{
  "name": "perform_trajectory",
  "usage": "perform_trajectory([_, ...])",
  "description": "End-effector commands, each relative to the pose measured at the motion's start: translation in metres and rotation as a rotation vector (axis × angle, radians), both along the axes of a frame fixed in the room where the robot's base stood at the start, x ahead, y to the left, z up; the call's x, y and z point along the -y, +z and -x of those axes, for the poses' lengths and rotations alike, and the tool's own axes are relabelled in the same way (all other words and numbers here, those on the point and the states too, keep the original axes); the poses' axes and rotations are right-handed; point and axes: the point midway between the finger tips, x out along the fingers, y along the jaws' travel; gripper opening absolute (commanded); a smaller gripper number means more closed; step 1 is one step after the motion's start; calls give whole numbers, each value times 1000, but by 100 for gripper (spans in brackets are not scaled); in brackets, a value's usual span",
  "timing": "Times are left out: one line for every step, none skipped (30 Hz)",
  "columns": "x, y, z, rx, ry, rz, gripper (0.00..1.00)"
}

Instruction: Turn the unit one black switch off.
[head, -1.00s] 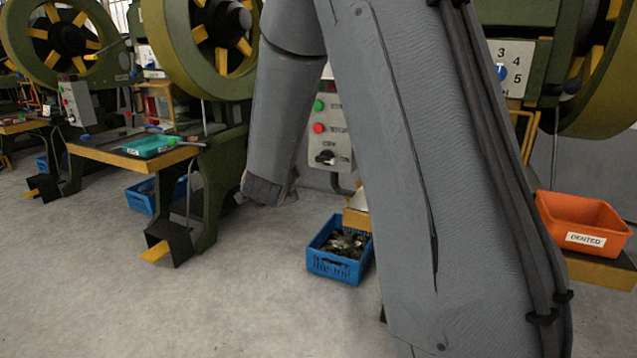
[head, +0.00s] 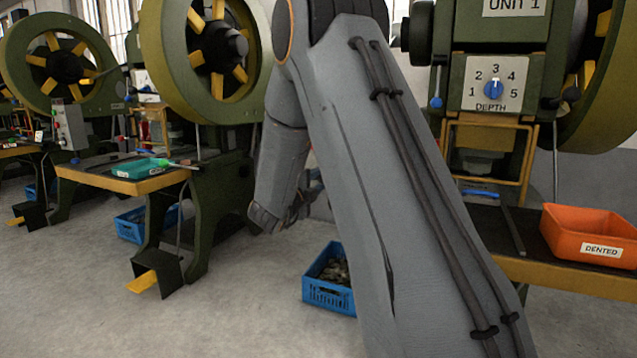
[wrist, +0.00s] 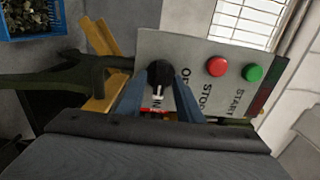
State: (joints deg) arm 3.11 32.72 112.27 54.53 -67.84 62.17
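The black switch (wrist: 159,74) is a round knob on a grey panel (wrist: 195,50) in the wrist view. Its white mark points down in the picture, toward the lower label, which looks like ON. The OFF label is partly hidden by a finger. My gripper (wrist: 161,80) is open, with its two blue-grey fingers on either side of the knob. I cannot tell if they touch it. In the head view my arm hides the panel and switch. The unit one machine (head: 510,45) stands at the right, green with a UNIT 1 sign.
A red stop button (wrist: 217,66) and a green start button (wrist: 253,73) sit on the same panel, right of the knob. A blue crate (head: 328,297) stands on the floor. An orange bin (head: 590,235) marked DENTED is at the right. Another green press (head: 205,150) stands left.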

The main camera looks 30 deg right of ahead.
Motion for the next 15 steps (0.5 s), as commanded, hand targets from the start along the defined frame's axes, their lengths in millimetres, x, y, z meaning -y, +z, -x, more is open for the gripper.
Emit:
perform_trajectory([4,0,-2,1,-1,0,33])
perform_trajectory([5,0,-3,1,0,0,33])
perform_trajectory([6,0,-4,1,0,1,33])
perform_trajectory([7,0,-5,1,0,1,33])
perform_trajectory([7,0,-5,1,0,1,33])
perform_trajectory([7,1,-5,1,0,1,33])
perform_trajectory([7,1,-5,1,0,1,33])
perform_trajectory([7,1,-5,1,0,1,33])
perform_trajectory([7,1,-5,1,1,1,33])
perform_trajectory([7,1,-5,1,1,1,33])
perform_trajectory([7,1,-5,1,1,1,33])
perform_trajectory([7,1,-5,1,1,1,29])
perform_trajectory([7,1,-5,1,1,1,24])
perform_trajectory([7,0,-5,1,1,1,19])
perform_trajectory([7,0,-5,1,1,1,13])
